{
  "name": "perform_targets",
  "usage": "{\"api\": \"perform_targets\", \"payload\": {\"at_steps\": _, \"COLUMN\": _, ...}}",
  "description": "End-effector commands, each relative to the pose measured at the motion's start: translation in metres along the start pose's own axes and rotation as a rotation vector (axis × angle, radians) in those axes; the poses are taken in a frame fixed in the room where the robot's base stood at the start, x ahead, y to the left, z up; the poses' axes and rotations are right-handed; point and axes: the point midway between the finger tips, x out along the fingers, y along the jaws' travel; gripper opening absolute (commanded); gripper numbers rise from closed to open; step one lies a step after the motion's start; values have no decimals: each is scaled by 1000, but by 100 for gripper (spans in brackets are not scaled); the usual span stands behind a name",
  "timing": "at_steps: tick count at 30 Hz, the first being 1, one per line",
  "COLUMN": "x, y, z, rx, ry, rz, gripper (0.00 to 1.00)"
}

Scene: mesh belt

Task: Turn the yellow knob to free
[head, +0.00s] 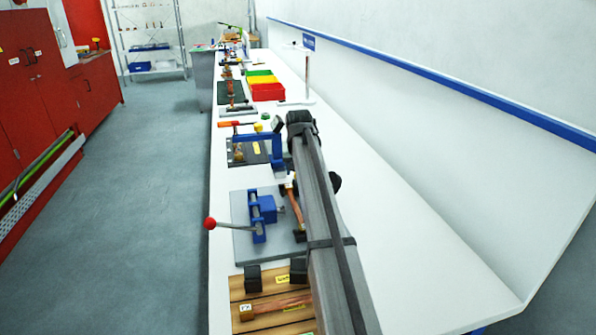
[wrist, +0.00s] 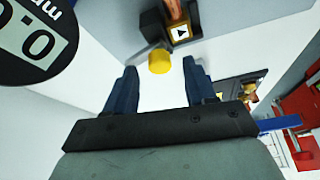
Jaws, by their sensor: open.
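The yellow knob (wrist: 159,62) shows in the wrist view as a small rounded cap on the side of a dark block (wrist: 156,28). A label with a black arrow (wrist: 181,33) is beside it on the block. My gripper (wrist: 160,74) is open, with one dark blue finger to the left of the knob and the other to the right. The knob appears between or just beyond the fingertips; I cannot tell the exact depth, and I see no clear contact. In the head view a small yellow spot (head: 257,127) sits on the bench, but I cannot tell whether it is this knob.
A round digital gauge (wrist: 32,38) reading in mm is close at the left of the wrist view. In the head view the long white bench (head: 400,250) carries a blue clamp (head: 262,210) with a red-ended lever, a wooden board (head: 240,292), and coloured bins (head: 267,91). The bench's right side is clear.

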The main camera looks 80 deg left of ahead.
Motion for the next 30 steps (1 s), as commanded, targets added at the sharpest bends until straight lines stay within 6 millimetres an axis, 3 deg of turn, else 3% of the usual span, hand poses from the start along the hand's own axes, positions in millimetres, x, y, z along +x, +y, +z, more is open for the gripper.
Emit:
{"api": "perform_targets", "payload": {"at_steps": 6, "x": 14, "y": 0, "z": 0, "rx": 0, "ry": 0, "rz": 0, "gripper": 55}}
{"api": "perform_targets", "payload": {"at_steps": 16, "x": 15, "y": 0, "z": 0, "rx": 0, "ry": 1, "rz": 0, "gripper": 54}}
{"api": "perform_targets", "payload": {"at_steps": 30, "x": 15, "y": 0, "z": 0, "rx": 0, "ry": 0, "rz": 0, "gripper": 9}}
